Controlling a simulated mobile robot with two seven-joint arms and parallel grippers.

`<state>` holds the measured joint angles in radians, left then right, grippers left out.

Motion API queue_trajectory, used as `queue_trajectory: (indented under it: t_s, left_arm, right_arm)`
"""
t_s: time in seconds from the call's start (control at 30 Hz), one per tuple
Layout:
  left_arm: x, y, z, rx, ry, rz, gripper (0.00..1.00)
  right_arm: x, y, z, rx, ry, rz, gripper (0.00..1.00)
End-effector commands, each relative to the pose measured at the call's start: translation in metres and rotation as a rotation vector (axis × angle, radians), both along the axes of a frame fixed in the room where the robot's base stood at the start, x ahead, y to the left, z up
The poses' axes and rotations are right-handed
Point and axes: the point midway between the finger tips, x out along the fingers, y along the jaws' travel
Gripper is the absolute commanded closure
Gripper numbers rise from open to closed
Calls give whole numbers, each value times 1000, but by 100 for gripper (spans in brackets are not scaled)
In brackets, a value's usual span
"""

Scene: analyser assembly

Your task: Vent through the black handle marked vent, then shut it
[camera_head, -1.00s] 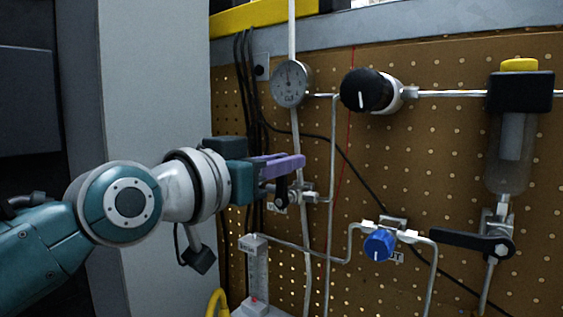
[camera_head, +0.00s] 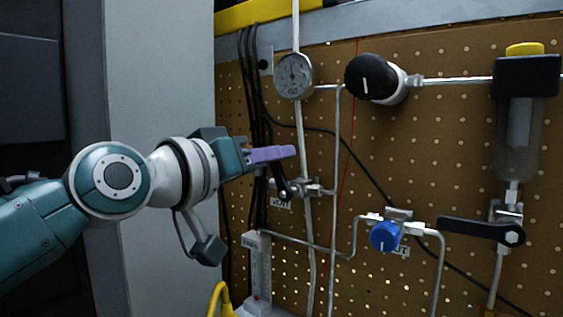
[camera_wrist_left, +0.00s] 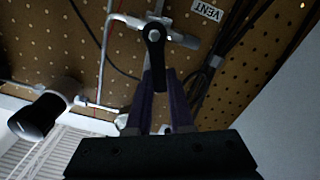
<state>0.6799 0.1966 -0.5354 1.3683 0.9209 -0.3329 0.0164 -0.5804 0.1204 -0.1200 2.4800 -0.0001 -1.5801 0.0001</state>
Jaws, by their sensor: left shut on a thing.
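The black vent handle (camera_head: 281,180) is on a small valve (camera_head: 312,188) on the pegboard, just above the white VENT label (camera_head: 281,203). It slants up and left from its pivot. My left gripper (camera_head: 284,154) has purple fingers and is shut on the handle's free end. The left wrist view shows the handle (camera_wrist_left: 154,52) running between the two fingers (camera_wrist_left: 159,88), with the VENT label (camera_wrist_left: 208,11) beside the valve. The fingers partly hide the handle's end. My right gripper is not in view.
A round gauge (camera_head: 294,75) and a black knob (camera_head: 368,78) sit above. A blue knob (camera_head: 385,236) is below right, and another black lever (camera_head: 470,229) is at the far right. Thin pipes and black cables (camera_head: 257,110) run close around the gripper.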

Motion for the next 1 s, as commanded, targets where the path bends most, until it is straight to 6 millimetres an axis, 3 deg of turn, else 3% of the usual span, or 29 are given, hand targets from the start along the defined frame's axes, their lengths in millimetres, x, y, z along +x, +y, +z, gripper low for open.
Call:
queue_trajectory:
  t_s: [0.4, 0.9, 0.93, 1.0]
  left_arm:
    - [5, 7, -5, -145, 105, 1, 100]
    - [5, 7, -5, -160, 117, 1, 100]
    - [5, 7, -5, -160, 117, 1, 77]
    - [5, 7, -5, -159, 116, 1, 69]
  right_arm:
    - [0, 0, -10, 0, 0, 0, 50]
    - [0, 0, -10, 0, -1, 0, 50]
    - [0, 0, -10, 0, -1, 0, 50]
    - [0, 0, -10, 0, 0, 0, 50]
